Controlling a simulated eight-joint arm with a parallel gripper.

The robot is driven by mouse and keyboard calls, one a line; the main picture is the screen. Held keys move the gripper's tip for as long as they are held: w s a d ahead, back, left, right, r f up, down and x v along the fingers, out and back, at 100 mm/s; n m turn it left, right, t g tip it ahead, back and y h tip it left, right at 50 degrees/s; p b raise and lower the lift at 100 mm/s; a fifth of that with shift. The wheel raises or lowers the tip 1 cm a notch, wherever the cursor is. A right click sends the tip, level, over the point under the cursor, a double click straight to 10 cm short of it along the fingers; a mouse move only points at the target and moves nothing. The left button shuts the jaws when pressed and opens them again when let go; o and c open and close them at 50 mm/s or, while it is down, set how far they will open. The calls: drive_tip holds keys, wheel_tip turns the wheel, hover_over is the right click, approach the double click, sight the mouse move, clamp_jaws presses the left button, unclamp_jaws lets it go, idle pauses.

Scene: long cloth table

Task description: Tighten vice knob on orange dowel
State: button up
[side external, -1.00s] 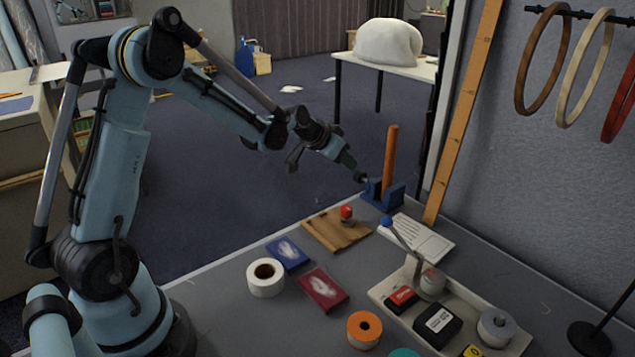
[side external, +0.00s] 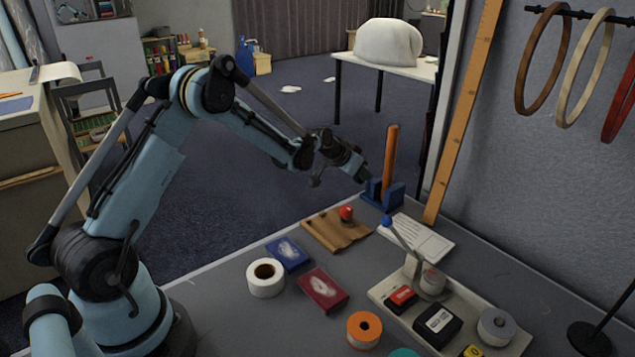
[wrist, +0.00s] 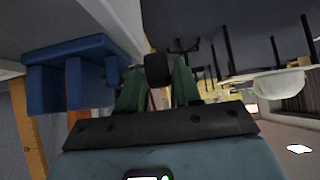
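The blue vice (side external: 383,194) stands at the table's far edge with the orange dowel (side external: 390,157) upright in it. In the wrist view, the vice (wrist: 68,75) is at the left, seen upside down. My gripper (side external: 362,175) is at the vice's left side. In the wrist view, the green fingers of my gripper (wrist: 159,84) are apart, with the black vice knob (wrist: 158,69) between their tips. I see no clear squeeze on it. In the side view, the fingertips hide the knob.
A wooden board (side external: 330,232) with a red-topped item (side external: 346,213) lies in front of the vice. A white card (side external: 422,237) and a blue-knobbed lever (side external: 388,221) are nearby. A tall wooden ruler (side external: 462,115) leans behind at right. A tray (side external: 378,292) holds small items.

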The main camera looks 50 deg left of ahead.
clamp_jaws()
drive_tip(key=t, duration=0.3)
drive_tip(key=shift+s+t, duration=0.25)
drive_tip(key=shift+t, duration=0.15)
drive_tip(key=shift+s+f+t, duration=0.1)
drive_tip(key=shift+s+t, duration=0.05)
drive_tip(key=shift+t, duration=1.95)
